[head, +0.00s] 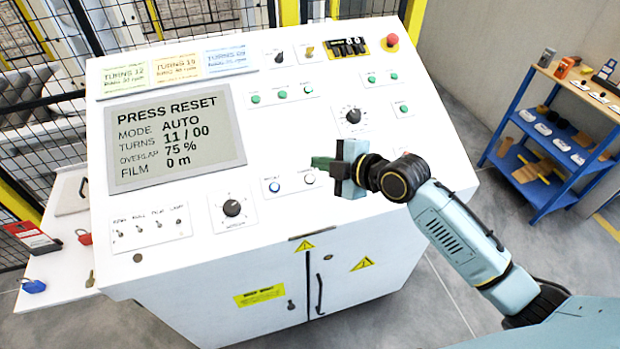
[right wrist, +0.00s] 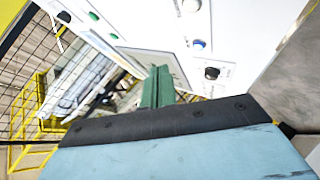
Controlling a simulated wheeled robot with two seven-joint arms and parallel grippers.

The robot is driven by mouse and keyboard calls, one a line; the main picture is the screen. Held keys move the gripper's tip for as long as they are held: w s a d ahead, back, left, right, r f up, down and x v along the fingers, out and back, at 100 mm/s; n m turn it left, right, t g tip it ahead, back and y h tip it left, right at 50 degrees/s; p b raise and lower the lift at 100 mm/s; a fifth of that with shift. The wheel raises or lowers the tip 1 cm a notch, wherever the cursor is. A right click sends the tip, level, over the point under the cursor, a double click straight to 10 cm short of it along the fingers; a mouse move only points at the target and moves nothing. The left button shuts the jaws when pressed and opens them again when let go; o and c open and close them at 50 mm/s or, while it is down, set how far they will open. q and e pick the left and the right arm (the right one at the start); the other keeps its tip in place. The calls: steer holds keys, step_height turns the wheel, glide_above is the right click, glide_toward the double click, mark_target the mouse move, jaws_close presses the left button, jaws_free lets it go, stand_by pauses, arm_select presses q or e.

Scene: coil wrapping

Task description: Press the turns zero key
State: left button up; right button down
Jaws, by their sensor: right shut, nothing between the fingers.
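The white control panel (head: 290,225) carries a grey display (head: 175,137) that reads PRESS RESET, MODE AUTO, TURNS 11 / 00, OVERLAP 75 %, FILM 0 m. A blue key (head: 274,186) and a white key (head: 309,179) sit side by side below my right gripper (head: 318,162). Their labels are too small to read, so I cannot tell which is the turns zero key. My right gripper is shut and empty, its green fingers pointing left over the panel. In the right wrist view the fingers (right wrist: 158,75) are together, with the blue key (right wrist: 198,43) beyond them. My left gripper is out of view.
A black knob (head: 232,208) and several toggle switches are left of the keys. Green buttons (head: 282,94), another knob (head: 352,116) and a red emergency stop (head: 392,40) are farther up. A blue shelf (head: 545,135) stands at right; padlocks (head: 33,286) lie at left.

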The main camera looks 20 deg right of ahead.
steer(key=shift+w+f+b, duration=0.55)
steer(key=shift+f+b, duration=0.6)
steer(key=shift+f, duration=0.05)
steer(key=shift+w+f+b, duration=0.55)
steer(key=shift+f+b, duration=0.55)
steer(key=shift+f, duration=0.1)
steer(key=shift+w+f+b, duration=0.55)
steer(key=shift+f+b, duration=0.6)
steer(key=shift+f, duration=0.05)
steer(key=shift+f, duration=0.1)
steer(key=shift+w+f+b, duration=0.15)
steer(key=shift+f+b, duration=0.15)
steer(key=shift+b, duration=0.1)
steer(key=shift+w+f+b, duration=0.15)
steer(key=shift+f+b, duration=0.25)
steer(key=shift+b, duration=0.05)
steer(key=shift+r, duration=0.1)
steer(key=shift+s+r+p, duration=0.35)
steer(key=shift+r+p, duration=0.35)
steer(key=shift+p, duration=0.15)
steer(key=r+p, duration=0.1)
steer(key=s+r+p, duration=0.1)
steer(key=r+p, duration=0.1)
steer(key=s+r+p, duration=0.1)
steer(key=p, duration=0.1)
steer(key=shift+r, duration=0.25)
